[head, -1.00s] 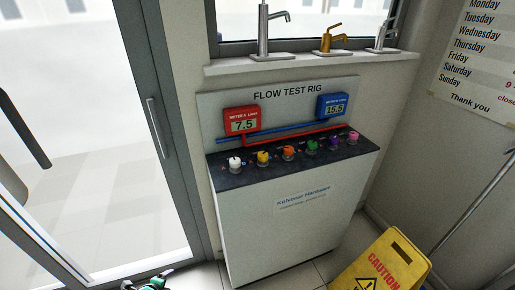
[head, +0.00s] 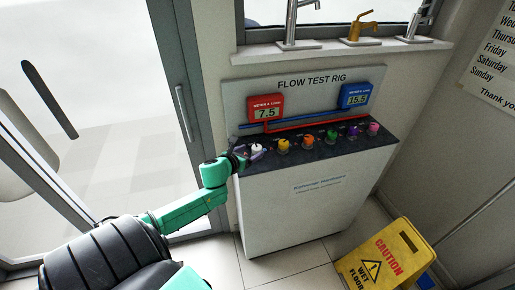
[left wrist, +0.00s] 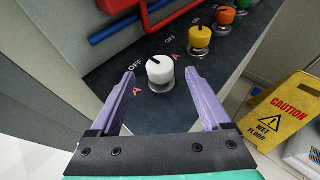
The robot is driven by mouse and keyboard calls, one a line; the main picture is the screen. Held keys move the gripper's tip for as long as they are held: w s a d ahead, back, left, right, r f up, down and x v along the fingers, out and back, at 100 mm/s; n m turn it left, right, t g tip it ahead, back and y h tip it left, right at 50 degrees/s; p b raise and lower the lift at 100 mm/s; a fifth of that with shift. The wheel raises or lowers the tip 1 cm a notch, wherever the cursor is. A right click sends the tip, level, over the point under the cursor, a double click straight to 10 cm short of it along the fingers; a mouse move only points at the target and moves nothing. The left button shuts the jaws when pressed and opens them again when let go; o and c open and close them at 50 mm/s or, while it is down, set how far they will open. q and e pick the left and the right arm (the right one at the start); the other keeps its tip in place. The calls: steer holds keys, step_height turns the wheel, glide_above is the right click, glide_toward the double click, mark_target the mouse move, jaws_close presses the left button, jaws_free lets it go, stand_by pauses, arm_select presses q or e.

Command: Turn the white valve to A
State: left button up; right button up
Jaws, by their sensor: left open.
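The white valve (head: 257,148) is the leftmost knob on the dark top of the flow test rig. In the left wrist view the white valve (left wrist: 160,69) has a dark pointer mark aimed up-left, on the side of the "OFF" label (left wrist: 135,66). My left gripper (head: 248,152) is at the white valve. In the left wrist view its purple fingers (left wrist: 158,88) are open, one on either side of the knob, with gaps showing. My right gripper is not in view.
Yellow (head: 283,145), orange (head: 307,142), green (head: 332,136), purple (head: 353,130) and pink (head: 373,128) knobs stand in a row to the right. A red meter (head: 266,107) reads 7.5; a blue meter (head: 355,95) reads 15.5. A yellow caution sign (head: 385,257) stands on the floor.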

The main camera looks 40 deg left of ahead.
mark_target(256, 148)
arm_select(q)
steer(key=x, duration=0.6)
steer(key=shift+s, duration=0.1)
jaws_close()
